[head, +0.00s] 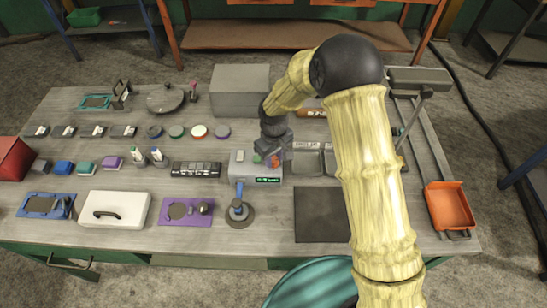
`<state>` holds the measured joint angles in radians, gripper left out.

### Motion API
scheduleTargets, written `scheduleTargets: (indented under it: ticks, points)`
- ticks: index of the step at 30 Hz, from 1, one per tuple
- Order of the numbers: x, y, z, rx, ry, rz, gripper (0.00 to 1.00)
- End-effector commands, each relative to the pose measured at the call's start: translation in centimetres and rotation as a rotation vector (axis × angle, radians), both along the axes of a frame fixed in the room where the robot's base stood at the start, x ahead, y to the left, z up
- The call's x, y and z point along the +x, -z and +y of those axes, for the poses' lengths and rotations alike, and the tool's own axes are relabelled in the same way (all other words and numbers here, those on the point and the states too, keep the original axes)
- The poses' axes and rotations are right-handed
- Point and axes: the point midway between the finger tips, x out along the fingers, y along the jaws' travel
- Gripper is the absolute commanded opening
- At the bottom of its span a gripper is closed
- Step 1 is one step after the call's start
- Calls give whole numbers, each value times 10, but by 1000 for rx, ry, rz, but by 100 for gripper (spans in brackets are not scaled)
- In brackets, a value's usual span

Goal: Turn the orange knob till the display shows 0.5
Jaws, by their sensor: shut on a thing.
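The orange knob (273,160) sits on the top of a small grey box (240,170) near the middle of the table. A green display (268,180) glows on the front of this box; its digits are too small to read. My gripper (269,154) comes down from above and is shut on the orange knob. The gripper and wrist hide part of the knob.
A blue-handled device with a round grey base (239,214) stands just in front of the box. A black button strip (196,169) lies to the left. Grey trays (307,160) are close on the right, and a large grey box (240,90) stands behind. A dark mat (321,214) lies at front right.

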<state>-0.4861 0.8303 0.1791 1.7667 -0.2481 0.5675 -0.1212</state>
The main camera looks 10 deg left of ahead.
Motion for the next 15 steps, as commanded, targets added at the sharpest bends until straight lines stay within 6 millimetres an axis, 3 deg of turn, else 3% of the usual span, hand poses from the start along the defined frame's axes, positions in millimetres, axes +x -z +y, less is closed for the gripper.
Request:
scheduleTargets:
  ticks: [15]
  points:
    - [2,-2,2,5,-83,-6,6]
